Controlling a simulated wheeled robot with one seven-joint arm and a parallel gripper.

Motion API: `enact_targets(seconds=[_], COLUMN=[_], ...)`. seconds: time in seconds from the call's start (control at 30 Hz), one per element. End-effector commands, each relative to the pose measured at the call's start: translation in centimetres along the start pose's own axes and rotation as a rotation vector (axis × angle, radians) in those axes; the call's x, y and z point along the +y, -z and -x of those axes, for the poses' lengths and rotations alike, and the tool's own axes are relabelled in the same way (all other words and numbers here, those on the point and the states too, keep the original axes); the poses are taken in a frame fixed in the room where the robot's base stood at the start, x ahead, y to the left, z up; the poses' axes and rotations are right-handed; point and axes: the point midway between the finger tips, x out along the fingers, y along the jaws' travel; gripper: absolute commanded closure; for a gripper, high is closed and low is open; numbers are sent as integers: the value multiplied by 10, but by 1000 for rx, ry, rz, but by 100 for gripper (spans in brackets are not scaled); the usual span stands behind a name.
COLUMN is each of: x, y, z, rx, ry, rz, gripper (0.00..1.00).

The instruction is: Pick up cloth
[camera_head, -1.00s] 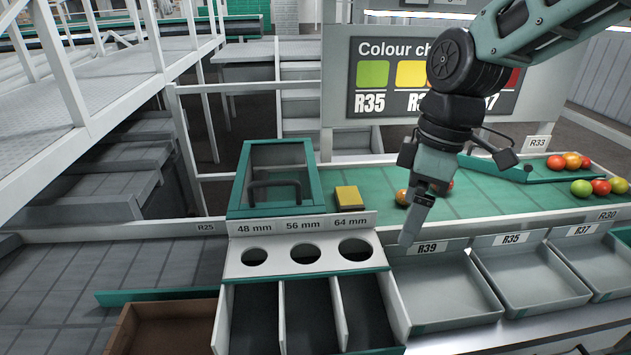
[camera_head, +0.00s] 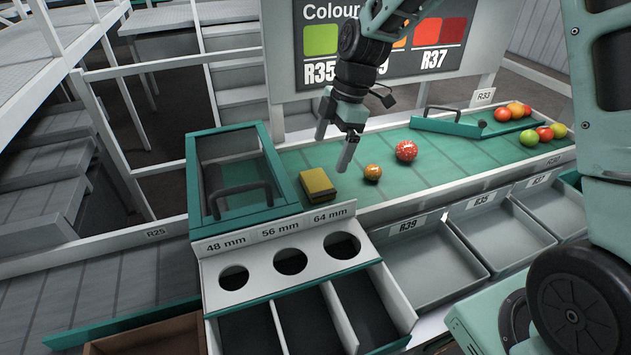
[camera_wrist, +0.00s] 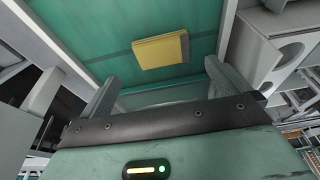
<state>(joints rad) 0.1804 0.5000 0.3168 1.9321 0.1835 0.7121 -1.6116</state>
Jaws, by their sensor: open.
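The cloth looks like a small folded yellow pad with a dark side (camera_head: 317,185). It lies on the green belt just right of the green-framed box. My gripper (camera_head: 333,152) is open and empty above the belt, up and to the right of the cloth in the head view. In the wrist view the cloth (camera_wrist: 160,51) lies flat on the green surface, beyond the two spread fingers (camera_wrist: 160,88) and apart from them. Nothing hides it there.
The green-framed box (camera_head: 283,188) with a handle stands left of the cloth. An orange tomato (camera_head: 372,172) and a red tomato (camera_head: 406,151) lie to its right. The sizing panel (camera_head: 312,262) with three holes is in front. Grey trays (camera_head: 424,296) line the belt's front.

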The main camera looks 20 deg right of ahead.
Motion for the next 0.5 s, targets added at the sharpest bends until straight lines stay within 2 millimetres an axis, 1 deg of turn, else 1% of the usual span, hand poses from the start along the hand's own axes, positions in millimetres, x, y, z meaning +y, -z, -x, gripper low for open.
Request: enact_targets(seconds=[0.03, 0.1, 0.2, 0.37, 0.5], x=[-2, -1, -1, -1, -2], y=[1, 1, 1, 2, 8], z=[-9, -19, -28, -37, -56], rx=[0, 0, 0, 0, 0], ry=[6, 5, 2, 2, 5], rz=[1, 0, 0, -1, 1], gripper=[0, 0, 0, 0, 0])
